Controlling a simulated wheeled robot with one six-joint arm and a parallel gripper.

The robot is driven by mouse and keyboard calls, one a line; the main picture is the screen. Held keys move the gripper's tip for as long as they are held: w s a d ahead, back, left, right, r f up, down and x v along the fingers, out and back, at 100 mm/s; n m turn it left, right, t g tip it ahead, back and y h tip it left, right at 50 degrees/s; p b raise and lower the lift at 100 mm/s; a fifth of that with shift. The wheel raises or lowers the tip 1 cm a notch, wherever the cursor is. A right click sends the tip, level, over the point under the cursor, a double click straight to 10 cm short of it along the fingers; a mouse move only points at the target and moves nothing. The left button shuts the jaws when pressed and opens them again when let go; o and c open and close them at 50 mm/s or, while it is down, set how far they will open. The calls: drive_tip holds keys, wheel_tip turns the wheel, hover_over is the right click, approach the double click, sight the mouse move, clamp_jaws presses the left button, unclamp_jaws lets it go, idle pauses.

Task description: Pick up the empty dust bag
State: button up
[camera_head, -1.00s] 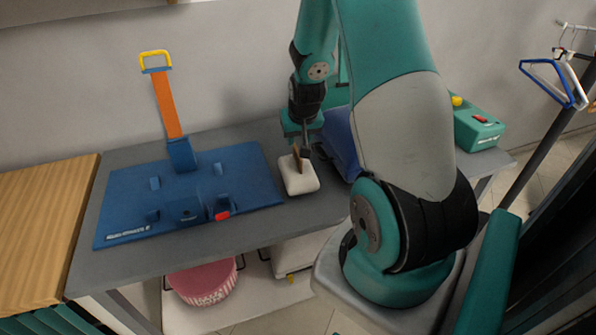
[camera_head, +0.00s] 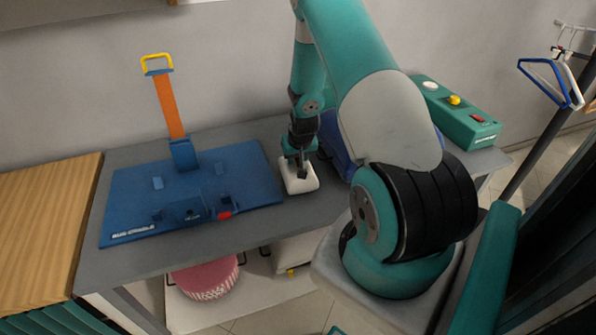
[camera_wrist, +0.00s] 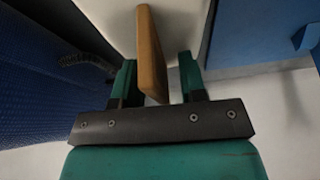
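A white, rounded block-like bag (camera_head: 300,184) with a brown upright tab, apparently the dust bag, lies on the grey table right of the blue board. The brown tab (camera_wrist: 151,52) stands up in the wrist view, with the white body (camera_wrist: 185,25) beyond it. My gripper (camera_wrist: 158,78) is open, with one green finger on each side of the tab. A gap shows between the tab and the right finger; the left finger is nearer, and I cannot tell if it touches. In the head view my gripper (camera_head: 299,168) is down at the bag and hides the tab.
A blue board (camera_head: 240,178) with an orange strap (camera_head: 168,105) and yellow handle lies left of the bag. A blue object (camera_head: 338,142) stands close on the right, partly behind my arm. A green control box (camera_head: 460,122) is farther right. A pink tub (camera_head: 205,279) sits on the lower shelf.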

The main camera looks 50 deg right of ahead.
drive_tip(key=shift+f, duration=0.1)
drive_tip(key=shift+c, duration=0.4)
clamp_jaws()
